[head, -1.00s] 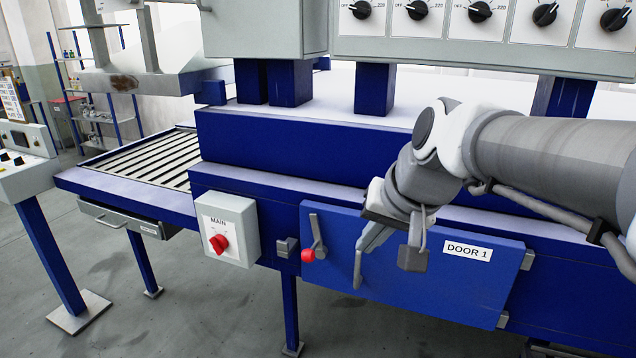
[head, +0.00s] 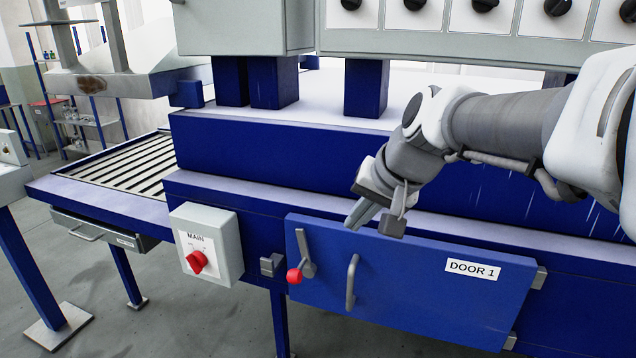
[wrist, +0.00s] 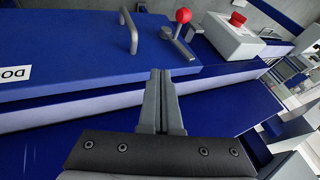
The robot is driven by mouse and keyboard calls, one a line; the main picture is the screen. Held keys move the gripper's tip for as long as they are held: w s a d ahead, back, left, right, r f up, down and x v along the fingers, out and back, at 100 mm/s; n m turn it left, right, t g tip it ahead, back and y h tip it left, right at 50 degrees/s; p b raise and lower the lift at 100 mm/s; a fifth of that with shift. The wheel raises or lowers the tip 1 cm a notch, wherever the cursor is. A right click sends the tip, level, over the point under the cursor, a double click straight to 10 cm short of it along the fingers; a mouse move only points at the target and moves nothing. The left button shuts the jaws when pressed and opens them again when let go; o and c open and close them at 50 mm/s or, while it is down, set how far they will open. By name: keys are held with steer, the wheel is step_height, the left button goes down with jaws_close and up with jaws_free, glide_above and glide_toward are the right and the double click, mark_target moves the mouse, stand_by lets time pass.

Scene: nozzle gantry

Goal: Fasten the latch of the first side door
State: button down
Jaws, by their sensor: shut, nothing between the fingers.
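The first side door (head: 420,290) is a blue panel labelled DOOR 1 and looks closed or nearly so against the machine front. Its latch (head: 303,258) is a grey lever with a red knob at the door's left end, with the knob hanging low. A grey catch block (head: 271,264) is on the frame just left of it. The grey door handle (head: 352,282) stands right of the latch. My gripper (head: 357,215) is shut and empty, above the door's top edge and up-right of the latch. In the wrist view, the fingers (wrist: 161,85) point toward the latch (wrist: 178,35), apart from it.
The MAIN switch box (head: 208,245) with its red knob sticks out left of the catch. A blue ledge (head: 200,187) runs above the door. A roller table (head: 125,170) is at the left. Space in front of the door is clear.

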steer(key=b, duration=0.1)
glide_toward(309, 249)
steer(key=f, duration=0.1)
steer(key=d+f, duration=0.1)
steer(key=w+d+f, duration=0.1)
steer(key=f, duration=0.1)
steer(key=shift+w+d, duration=0.1)
steer(key=shift+w+a+f, duration=0.1)
steer(key=shift+w+a, duration=0.1)
steer(key=shift+a, duration=0.4)
steer(key=shift+w+a, duration=0.2)
steer(key=shift+a, duration=0.4)
steer(key=shift+w+a+f, duration=0.15)
steer(key=shift+w+a, duration=0.1)
steer(key=shift+a, duration=0.4)
steer(key=shift+a+p, duration=0.1)
steer(key=shift+p, duration=0.35)
